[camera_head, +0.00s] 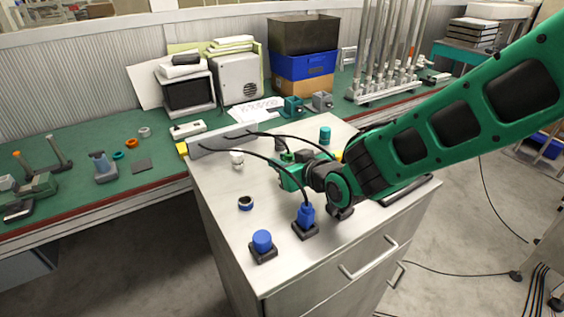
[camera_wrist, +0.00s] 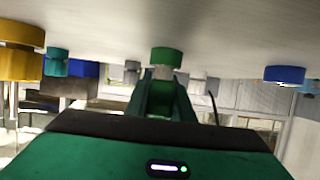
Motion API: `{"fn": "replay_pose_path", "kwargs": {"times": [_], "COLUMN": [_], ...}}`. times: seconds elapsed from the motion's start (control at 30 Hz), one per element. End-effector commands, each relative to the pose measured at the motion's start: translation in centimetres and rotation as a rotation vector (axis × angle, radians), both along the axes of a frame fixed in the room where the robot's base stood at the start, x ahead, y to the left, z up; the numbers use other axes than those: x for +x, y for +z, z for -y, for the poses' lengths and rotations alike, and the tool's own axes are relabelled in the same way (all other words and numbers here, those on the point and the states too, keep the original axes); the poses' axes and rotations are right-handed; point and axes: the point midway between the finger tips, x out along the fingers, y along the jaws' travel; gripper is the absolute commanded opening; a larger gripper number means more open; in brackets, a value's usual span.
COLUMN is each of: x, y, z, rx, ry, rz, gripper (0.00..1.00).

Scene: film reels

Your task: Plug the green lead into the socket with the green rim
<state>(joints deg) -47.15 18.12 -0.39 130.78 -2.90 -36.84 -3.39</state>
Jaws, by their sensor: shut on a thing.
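My gripper (camera_head: 288,172) reaches in from the right, low over the grey cabinet top. In the wrist view its fingers (camera_wrist: 165,100) are shut on a small green piece (camera_wrist: 166,56) with a grey part by the fingers. The green piece also shows at the jaws in the head view (camera_head: 287,156). I cannot tell whether it is the plug of the green lead. One black lead (camera_head: 253,161) ends in a blue plug (camera_head: 306,213) on a dark base. Another black lead (camera_head: 290,136) runs behind my gripper, its end hidden. I cannot make out a green-rimmed socket.
A teal cylinder (camera_head: 325,134) stands behind my gripper. The front-left top between them is partly clear. A cluttered green bench (camera_head: 75,210) runs behind.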

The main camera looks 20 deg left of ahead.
Motion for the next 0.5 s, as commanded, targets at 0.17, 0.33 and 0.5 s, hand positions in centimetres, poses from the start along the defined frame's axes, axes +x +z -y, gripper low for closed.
{"fn": "replay_pose_path", "kwargs": {"times": [0.17, 0.33, 0.5], "x": [0.0, 0.1, 0.0], "y": [0.6, 1.0, 1.3], "z": [0.0, 0.0, 0.0], "rx": [0.001, 0.001, 0.001], "ry": [-0.001, -0.001, -0.001], "rz": [0.002, 0.002, 0.001], "gripper": [0.0, 0.0, 0.0]}}
